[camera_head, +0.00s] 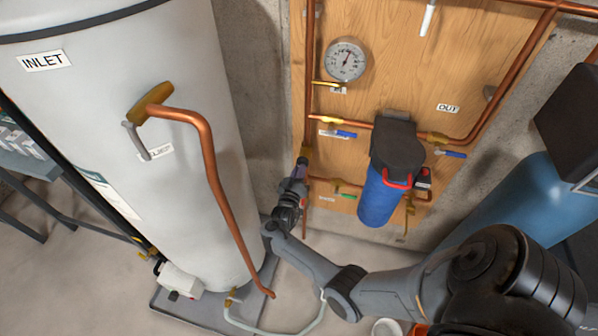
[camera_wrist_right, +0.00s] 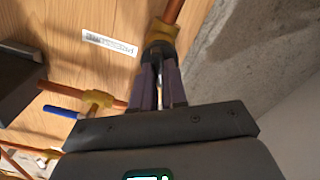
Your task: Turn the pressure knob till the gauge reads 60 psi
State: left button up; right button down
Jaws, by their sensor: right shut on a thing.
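The round pressure gauge (camera_head: 345,60) is on the wooden panel in the head view. Its needle points up and slightly right; its numbers are too small to read. My right gripper (camera_head: 302,168) is at the brass regulator fitting (camera_head: 305,152) on the copper pipe at the panel's left. In the right wrist view, my gripper (camera_wrist_right: 168,85) has its two fingers closed around the dark knob (camera_wrist_right: 157,52) below the brass fitting (camera_wrist_right: 160,30). The fingers hide most of the knob. A white label (camera_wrist_right: 110,44), seemingly PRESSURE, is beside it. My left gripper is not in view.
A blue filter housing (camera_head: 380,197) hangs right of my gripper. Valves with a blue handle (camera_head: 345,134) and a green handle (camera_head: 349,196) are close by. The white tank (camera_head: 170,220) and its bent copper pipe (camera_head: 215,175) stand to the left.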

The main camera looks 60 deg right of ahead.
jog(key=c, duration=1.2)
grip_release()
jog(key=shift+o, duration=0.2)
jog(key=p+v, duration=0.1)
jog(key=v, duration=0.9)
jog(key=shift+s+a, duration=0.15)
jog(key=shift+a, duration=0.2)
